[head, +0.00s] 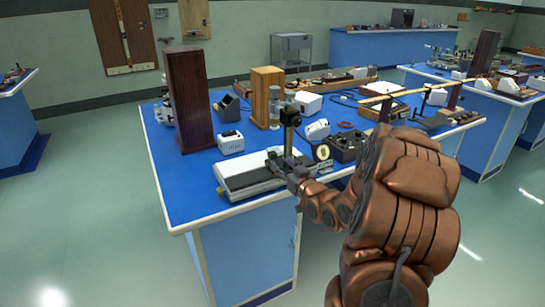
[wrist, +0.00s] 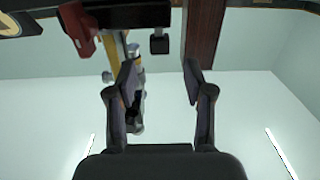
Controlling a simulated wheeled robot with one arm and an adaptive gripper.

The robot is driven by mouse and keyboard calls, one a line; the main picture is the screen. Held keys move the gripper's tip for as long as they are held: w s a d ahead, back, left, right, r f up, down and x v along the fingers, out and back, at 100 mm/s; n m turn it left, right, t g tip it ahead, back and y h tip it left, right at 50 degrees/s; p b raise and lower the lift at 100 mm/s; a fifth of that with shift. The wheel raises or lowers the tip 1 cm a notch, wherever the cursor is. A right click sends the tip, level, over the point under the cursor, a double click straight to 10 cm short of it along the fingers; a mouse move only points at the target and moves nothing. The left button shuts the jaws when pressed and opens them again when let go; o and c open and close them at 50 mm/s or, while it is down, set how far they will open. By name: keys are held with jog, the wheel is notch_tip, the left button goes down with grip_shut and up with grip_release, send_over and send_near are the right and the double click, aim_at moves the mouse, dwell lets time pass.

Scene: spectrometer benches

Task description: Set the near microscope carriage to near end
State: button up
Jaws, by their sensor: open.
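The near microscope (head: 250,176) is a low instrument with a pale flat bed and dark sides at the front edge of the blue bench. A dark upright post (head: 289,133), apparently on its carriage, rises at the bed's right end. My gripper (head: 284,166) is at that right end, close to the post's foot; whether it touches is unclear. In the wrist view my gripper (wrist: 158,82) is open, with nothing clearly held between its fingers. A black bar with a red part (wrist: 80,32) and a small black block (wrist: 159,43) show beyond the fingertips. My arm hides part of the bench.
A tall dark-red wooden block (head: 190,100) and a lighter wooden block (head: 266,95) stand behind the microscope. A white box (head: 230,143) and a black dial box (head: 343,147) are close by. Blue bench top (head: 178,190) is clear left of the bed.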

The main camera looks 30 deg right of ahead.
aim_at(274, 156)
jog(key=shift+w+d+r, duration=0.1)
jog(key=shift+w+r, duration=0.1)
jog(key=shift+w, duration=0.4)
jog(key=shift+w+d+f+p, duration=0.15)
jog(key=shift+w+p, duration=0.25)
jog(key=shift+w, duration=1.25)
jog(key=shift+w+d+p, duration=0.15)
jog(key=shift+w+p, duration=0.2)
jog(key=shift+w, duration=1.3)
grip_shut()
